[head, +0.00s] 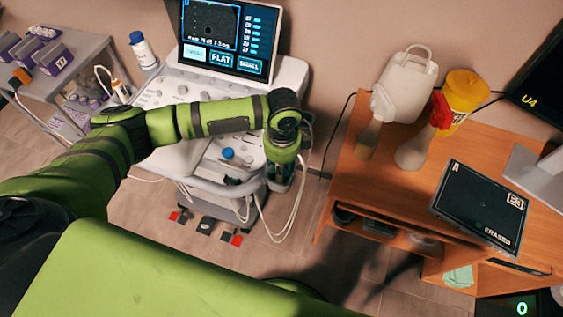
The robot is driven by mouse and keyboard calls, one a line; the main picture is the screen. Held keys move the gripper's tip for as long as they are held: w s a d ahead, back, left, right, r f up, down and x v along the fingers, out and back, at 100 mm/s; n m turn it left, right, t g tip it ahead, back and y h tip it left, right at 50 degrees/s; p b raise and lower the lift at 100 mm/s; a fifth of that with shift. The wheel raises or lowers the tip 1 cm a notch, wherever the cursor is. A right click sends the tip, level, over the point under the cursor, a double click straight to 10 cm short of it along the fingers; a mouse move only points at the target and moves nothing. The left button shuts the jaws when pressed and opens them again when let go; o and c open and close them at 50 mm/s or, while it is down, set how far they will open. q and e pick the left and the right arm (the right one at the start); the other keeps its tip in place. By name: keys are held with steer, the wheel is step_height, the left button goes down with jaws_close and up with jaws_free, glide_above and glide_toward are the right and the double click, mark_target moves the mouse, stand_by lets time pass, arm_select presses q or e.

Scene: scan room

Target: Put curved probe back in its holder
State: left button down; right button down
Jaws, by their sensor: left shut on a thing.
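The ultrasound machine (210,85) stands in the middle, with a lit screen showing "FLAT" and "SMALL". My left arm reaches across its console, and my left gripper (283,172) points down at the console's right side edge. The left gripper is shut on the curved probe, which is mostly hidden under the wrist and fingers. The probe holder at that edge is also largely hidden by the gripper, so I cannot tell whether the probe is inside it or above it. White cables (292,215) hang just below the gripper. My right gripper is not in view.
A wooden desk (385,190) on the right carries a white canister (408,85), spray bottles, a yellow tub (468,92) and a dark tablet marked "ERASED" (480,205). A grey cart (75,75) with boxes stands left. A white bottle (143,52) stands by the screen. Floor shows between machine and desk.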

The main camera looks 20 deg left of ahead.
arm_select(q)
steer(key=c, duration=0.9)
jaws_free()
step_height(320, 180, up, 12)
steer(key=shift+d, duration=0.15)
stand_by(0.4)
stand_by(0.4)
